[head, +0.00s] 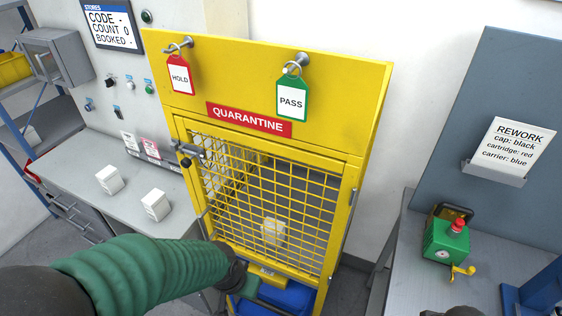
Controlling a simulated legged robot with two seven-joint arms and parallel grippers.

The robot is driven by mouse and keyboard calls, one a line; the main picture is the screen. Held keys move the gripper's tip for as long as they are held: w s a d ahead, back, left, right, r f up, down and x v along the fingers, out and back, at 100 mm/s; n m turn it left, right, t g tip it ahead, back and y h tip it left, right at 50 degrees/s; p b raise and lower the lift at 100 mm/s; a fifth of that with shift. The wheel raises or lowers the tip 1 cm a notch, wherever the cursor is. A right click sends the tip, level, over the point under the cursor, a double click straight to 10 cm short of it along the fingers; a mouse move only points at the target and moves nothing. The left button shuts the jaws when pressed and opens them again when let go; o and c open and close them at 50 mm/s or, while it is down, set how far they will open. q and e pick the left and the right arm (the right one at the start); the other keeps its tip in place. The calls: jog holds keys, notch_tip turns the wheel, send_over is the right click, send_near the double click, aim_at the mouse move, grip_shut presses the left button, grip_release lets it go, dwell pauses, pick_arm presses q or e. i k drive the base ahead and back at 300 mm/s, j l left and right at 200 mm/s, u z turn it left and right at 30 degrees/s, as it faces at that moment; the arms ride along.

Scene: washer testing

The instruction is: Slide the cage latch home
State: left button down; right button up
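The yellow quarantine cage (376,85) stands in the middle of the head view, with a wire mesh door (290,205). The door appears to lie against its frame; I cannot tell whether it is fully flush. The grey metal cage latch (190,148), with a black knob, is at the door's upper left edge. How far its bolt reaches is too small to tell. A pale block (272,232) shows behind the mesh. My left arm, in a green sleeve, reaches from the lower left to the cage's lower front. Its gripper (250,284) is well below the latch, its fingers unclear. My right gripper is not visible.
A red HOLD tag (180,76) and a green PASS tag (291,99) hang on the cage top. White boxes (109,179) sit on the left bench (85,165). A green device (447,242) stands on the right bench (410,285). Blue bins (290,298) lie below the door.

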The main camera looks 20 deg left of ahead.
aim_at(186, 163)
jog(key=i+j+u, duration=0.1)
jog(key=u, duration=1.2)
